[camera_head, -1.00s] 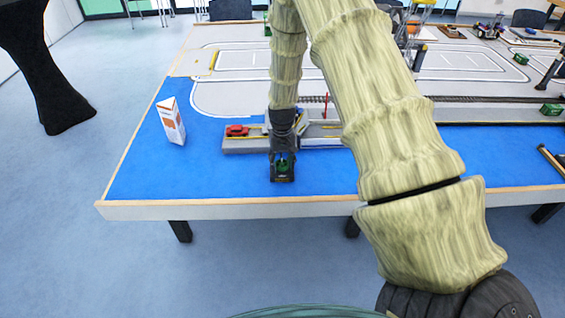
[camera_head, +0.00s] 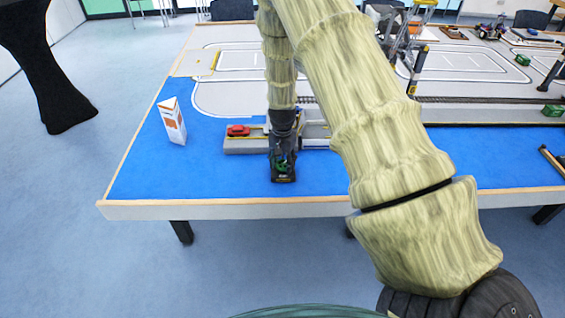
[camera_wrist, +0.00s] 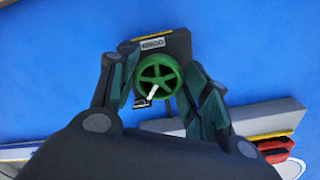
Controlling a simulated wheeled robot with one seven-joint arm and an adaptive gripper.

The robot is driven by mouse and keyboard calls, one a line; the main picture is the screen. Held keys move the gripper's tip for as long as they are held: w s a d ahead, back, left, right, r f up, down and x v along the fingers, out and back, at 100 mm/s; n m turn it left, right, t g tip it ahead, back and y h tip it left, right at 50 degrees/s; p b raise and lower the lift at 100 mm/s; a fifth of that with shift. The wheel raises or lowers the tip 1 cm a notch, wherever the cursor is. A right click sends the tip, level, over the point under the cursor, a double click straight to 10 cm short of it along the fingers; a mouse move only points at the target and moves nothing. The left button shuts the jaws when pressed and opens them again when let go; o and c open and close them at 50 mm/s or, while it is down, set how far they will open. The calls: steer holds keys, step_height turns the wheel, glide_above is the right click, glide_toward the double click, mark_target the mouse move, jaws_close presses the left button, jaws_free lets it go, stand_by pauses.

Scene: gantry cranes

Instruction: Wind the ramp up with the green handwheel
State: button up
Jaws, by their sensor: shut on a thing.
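The green handwheel (camera_wrist: 158,77) sits on a small dark box (camera_wrist: 178,47) with a label, on the blue mat. It also shows in the head view (camera_head: 281,167) near the table's front edge. My gripper (camera_wrist: 163,88) comes down from above with a finger on each side of the wheel and is shut on it; the gripper also shows in the head view (camera_head: 284,158). A short pale spoke or crank shows on the wheel. The ramp cannot be made out clearly; my arm hides part of the grey dock (camera_head: 245,147) behind the wheel.
A red toy car (camera_head: 238,130) stands on the dock, just behind and left of my gripper. A white and orange carton (camera_head: 171,121) stands at the left. Rails (camera_head: 470,98) run across the board.

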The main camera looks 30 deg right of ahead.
mark_target(282, 164)
steer(key=shift+w, duration=0.1)
stand_by(0.3)
steer(key=o, duration=1)
steer(key=shift+r, duration=0.15)
step_height(282, 164, up, 12)
steer(key=shift+f, duration=0.1)
